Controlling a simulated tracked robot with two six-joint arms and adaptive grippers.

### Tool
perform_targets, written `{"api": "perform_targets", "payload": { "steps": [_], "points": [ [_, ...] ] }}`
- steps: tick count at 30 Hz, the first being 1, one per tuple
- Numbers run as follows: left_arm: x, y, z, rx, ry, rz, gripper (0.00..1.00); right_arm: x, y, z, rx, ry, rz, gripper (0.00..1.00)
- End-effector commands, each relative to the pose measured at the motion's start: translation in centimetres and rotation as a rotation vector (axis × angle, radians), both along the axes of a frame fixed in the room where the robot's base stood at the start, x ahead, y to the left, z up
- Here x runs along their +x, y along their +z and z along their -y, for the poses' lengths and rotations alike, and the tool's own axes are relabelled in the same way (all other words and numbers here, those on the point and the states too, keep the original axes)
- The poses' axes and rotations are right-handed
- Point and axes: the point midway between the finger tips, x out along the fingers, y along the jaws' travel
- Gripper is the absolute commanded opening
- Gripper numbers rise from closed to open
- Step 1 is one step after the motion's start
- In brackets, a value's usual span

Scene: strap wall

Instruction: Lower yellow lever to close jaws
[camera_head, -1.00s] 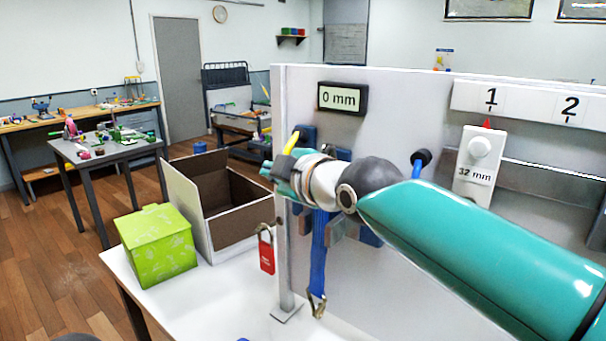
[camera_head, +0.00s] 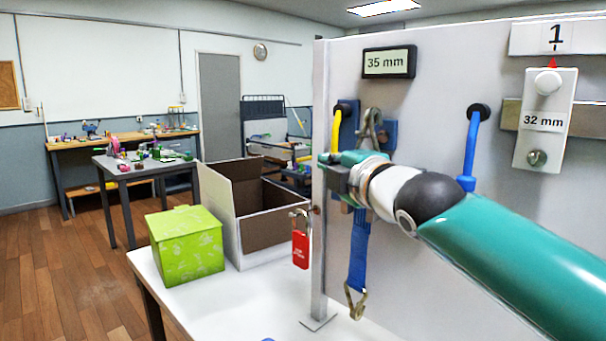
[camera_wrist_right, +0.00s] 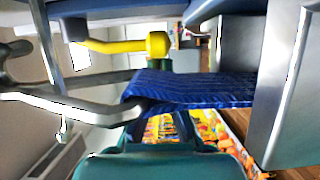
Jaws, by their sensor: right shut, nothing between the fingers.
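The yellow lever (camera_head: 336,131) hangs down from a dark pivot on the wall panel, and its lower end is hidden behind my right gripper. In the right wrist view the yellow lever (camera_wrist_right: 115,46) ends in a round knob. My right gripper (camera_head: 338,168) is shut and empty, just below the visible part of the lever; I cannot tell whether they touch. The blue jaw blocks (camera_head: 389,136) are partly hidden by my arm. A metal hook (camera_head: 371,125) shows between them. The blue strap (camera_head: 359,255) hangs below, and it also shows in the wrist view (camera_wrist_right: 200,90). My left gripper is not in view.
The display (camera_head: 389,62) reads 35 mm. A blue lever (camera_head: 471,145) is right of the jaws, and a 32 mm plate (camera_head: 545,120) is beyond it. A red padlock (camera_head: 301,248) hangs at the panel's left edge. A green box (camera_head: 186,246) and an open carton (camera_head: 262,230) stand left.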

Motion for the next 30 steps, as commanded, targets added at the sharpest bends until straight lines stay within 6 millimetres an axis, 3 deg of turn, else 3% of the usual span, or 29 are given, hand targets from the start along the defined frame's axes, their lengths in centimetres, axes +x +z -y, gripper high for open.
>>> {"api": "perform_targets", "payload": {
  "steps": [14, 20, 27, 30],
  "points": [
    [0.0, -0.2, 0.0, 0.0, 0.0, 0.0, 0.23, 0.2, -0.3, 0.5, -0.01, -0.011, -0.001, 0.0],
    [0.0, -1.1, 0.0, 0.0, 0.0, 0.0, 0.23, -0.1, -0.5, -0.3, -0.01, -0.008, 0.0, 0.0],
    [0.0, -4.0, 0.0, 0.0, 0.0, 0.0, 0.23, -1.9, -0.4, -3.3, -0.009, -0.007, 0.008, 0.0],
    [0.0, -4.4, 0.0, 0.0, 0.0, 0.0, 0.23, -4.3, 0.0, -1.8, -0.007, -0.013, 0.008, 0.0]
  ]
}}
